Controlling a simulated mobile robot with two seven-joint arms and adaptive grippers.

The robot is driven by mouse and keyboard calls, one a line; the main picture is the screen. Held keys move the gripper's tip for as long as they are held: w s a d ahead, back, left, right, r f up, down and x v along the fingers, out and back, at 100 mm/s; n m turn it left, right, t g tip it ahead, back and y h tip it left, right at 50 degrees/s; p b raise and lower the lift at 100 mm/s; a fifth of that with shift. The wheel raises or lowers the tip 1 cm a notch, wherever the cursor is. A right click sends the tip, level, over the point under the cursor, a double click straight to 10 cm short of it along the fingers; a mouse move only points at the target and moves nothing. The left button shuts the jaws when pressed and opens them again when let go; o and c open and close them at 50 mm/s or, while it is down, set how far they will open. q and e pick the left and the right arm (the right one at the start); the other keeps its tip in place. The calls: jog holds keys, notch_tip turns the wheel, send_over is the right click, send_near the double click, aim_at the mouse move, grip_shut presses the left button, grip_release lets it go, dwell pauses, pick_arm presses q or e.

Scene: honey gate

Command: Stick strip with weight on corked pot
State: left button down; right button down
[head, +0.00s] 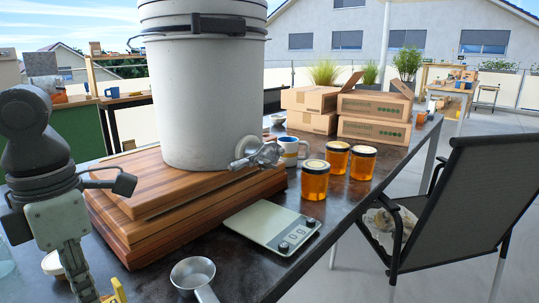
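My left gripper (80,270) hangs down at the lower left, and its fingertips run out of the bottom edge. A small yellow piece (116,292) shows beside it; I cannot tell what it is or whether it is held. A small pot with a pale top (52,263) stands partly hidden behind my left arm; I cannot tell if the top is a cork. No strip is clearly visible. My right gripper is out of view.
A large white bucket (205,90) with a metal gate (257,154) stands on stacked wooden boards (150,205). A metal ladle (193,276) lies at the front. A mug (291,149) and cardboard boxes (372,118) stand behind. A black chair (455,205) is at the right.

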pick_arm(q)
jog(key=shift+r+p, duration=0.95)
jog(key=shift+r, duration=1.3)
